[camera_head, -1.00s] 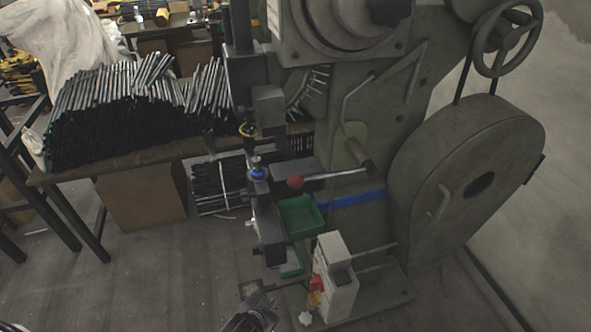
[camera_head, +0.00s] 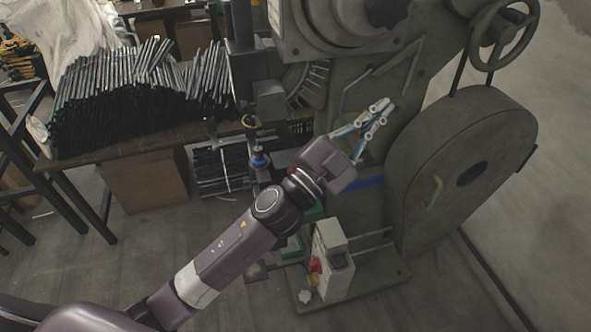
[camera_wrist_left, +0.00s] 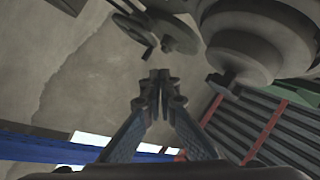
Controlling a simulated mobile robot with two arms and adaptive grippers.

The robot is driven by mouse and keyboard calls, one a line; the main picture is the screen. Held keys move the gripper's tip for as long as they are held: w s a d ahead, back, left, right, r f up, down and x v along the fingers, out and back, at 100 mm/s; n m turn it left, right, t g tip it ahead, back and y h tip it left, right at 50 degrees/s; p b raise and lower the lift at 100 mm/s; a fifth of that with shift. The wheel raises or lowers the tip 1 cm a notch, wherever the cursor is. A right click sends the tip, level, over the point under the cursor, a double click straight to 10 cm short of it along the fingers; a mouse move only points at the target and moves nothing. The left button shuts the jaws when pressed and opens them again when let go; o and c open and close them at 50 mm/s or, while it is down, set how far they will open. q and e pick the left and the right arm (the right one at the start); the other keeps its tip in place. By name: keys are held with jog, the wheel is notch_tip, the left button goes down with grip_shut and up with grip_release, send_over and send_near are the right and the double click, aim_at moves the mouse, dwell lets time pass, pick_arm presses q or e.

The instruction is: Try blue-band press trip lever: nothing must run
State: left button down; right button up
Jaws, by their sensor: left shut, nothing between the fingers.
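The blue-band press (camera_head: 378,239) is a large grey-green machine; part of its blue band (camera_head: 370,182) shows right of my wrist. My left gripper (camera_head: 384,106) is shut and empty, in front of the press body and above the band. Its fingertips also meet in the left wrist view (camera_wrist_left: 159,76). The trip lever with its red ball, seen a second ago, is mostly hidden behind my left wrist; a bit of red (camera_head: 293,170) shows at the wrist's edge. I cannot tell whether the gripper touches the lever. My right gripper is not in view.
A control box (camera_head: 333,262) with a red button (camera_head: 314,265) stands low at the press foot. A bench (camera_head: 150,146) carries many dark rods at left. A handwheel (camera_head: 503,35) and a large guard (camera_head: 465,170) are at right. Bare floor lies front left.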

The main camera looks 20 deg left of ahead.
pick_arm(q)
jog(key=s+d+m+g+h, duration=0.7)
jog(key=d+m+g, duration=0.65)
jog(key=m, duration=0.25)
notch_tip(320, 180, down, 6)
jog(key=s+m+g+y, duration=0.1)
jog(key=m+g+y, duration=0.3)
jog(key=g, duration=0.1)
jog(key=w+a+f+y, duration=0.2)
jog(key=a+f+y, duration=0.25)
jog(key=a, duration=0.25)
jog(key=w+a+f+y, duration=0.3)
jog(key=a+f+y, duration=0.15)
jog(key=a, duration=0.25)
jog(key=w+a+r+y, duration=0.1)
jog(key=a+y, duration=0.1)
jog(key=a, duration=0.3)
jog(key=w+a+r+n+y, duration=0.1)
jog(key=a+y, duration=0.1)
jog(key=a, duration=0.3)
jog(key=w+a+n+y, duration=0.1)
jog(key=a+y, duration=0.1)
jog(key=a, duration=0.4)
jog(key=shift+w+r+t+y+p, duration=0.15)
jog(key=shift+r+t+y+p, duration=0.15)
jog(key=shift+r+t+y, duration=0.1)
jog(key=shift+d+f, duration=0.1)
jog(key=shift+f, duration=0.1)
